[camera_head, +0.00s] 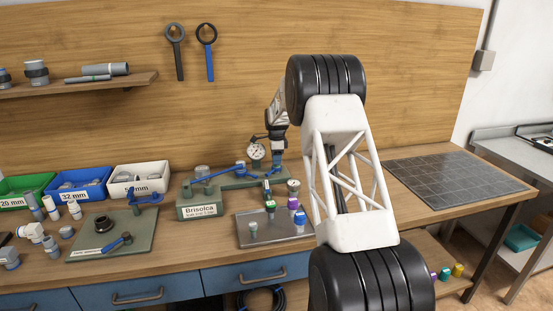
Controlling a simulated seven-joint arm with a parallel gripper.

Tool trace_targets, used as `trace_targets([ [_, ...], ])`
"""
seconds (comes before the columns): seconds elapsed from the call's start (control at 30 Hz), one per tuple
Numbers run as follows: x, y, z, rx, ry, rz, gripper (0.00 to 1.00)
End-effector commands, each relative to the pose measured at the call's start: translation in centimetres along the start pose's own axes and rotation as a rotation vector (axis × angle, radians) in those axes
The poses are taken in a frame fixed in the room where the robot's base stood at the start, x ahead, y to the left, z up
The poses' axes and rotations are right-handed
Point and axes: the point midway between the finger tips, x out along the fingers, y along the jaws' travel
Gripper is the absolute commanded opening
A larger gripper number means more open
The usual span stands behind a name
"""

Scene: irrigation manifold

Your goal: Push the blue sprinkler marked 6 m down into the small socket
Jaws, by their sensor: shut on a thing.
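My gripper (277,146) is small in view, above the right end of the green-grey manifold block (201,211) labelled Brisolca. It is shut on a slim dark blue piece (277,159), which looks like the blue sprinkler and stands about upright below the fingers. Its marking is too small to read. The small socket is hidden under it, so I cannot tell how deep it sits. Another blue-capped sprinkler (300,218) stands on the grey metal tray (272,236) in front, beside purple and green ones.
A pressure gauge (257,152) and a blue-handled valve (222,173) sit just left of my gripper. Blue, green and white bins stand at the left. A green plate (137,222) with fittings lies at the front left. A dark grid mat (440,178) at the right is clear.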

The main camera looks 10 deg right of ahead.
Motion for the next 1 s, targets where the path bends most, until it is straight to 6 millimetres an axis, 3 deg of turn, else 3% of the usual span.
trace_targets([
  [1.0,0.94,-0.01,0.01,0.000,0.000,0.000,0.16],
])
